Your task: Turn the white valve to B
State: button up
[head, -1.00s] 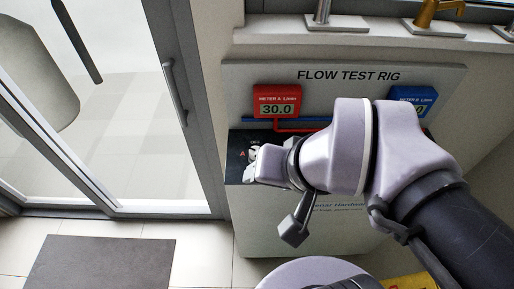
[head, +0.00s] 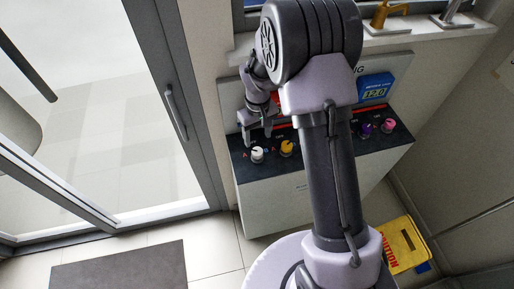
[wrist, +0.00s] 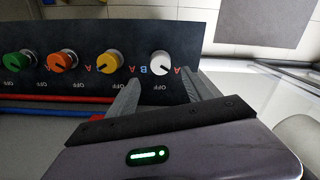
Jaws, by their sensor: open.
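The white valve (head: 257,155) is the leftmost knob on the dark top of the flow test rig. In the wrist view the white valve (wrist: 160,62) shows upside down, with a blue B to its left, a red A to its right and OFF below it. A dark pointer mark on it seems to face OFF, but it is small. My gripper (head: 256,132) is open and empty, just above and behind the knob. In the wrist view my gripper's fingers (wrist: 162,80) reach toward either side of the knob, apparently without touching it.
A yellow valve (wrist: 109,62) is beside the white one, then an orange valve (wrist: 62,61) and a green valve (wrist: 19,64). Purple (head: 366,130) and pink (head: 388,126) knobs stand farther right. A blue meter (head: 376,86) is on the backboard. A yellow caution sign (head: 404,244) is on the floor.

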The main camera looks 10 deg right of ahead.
aim_at(257, 151)
notch_tip(257, 151, down, 8)
jog(key=shift+f+b, duration=0.1)
jog(key=shift+b, duration=0.35)
grip_shut()
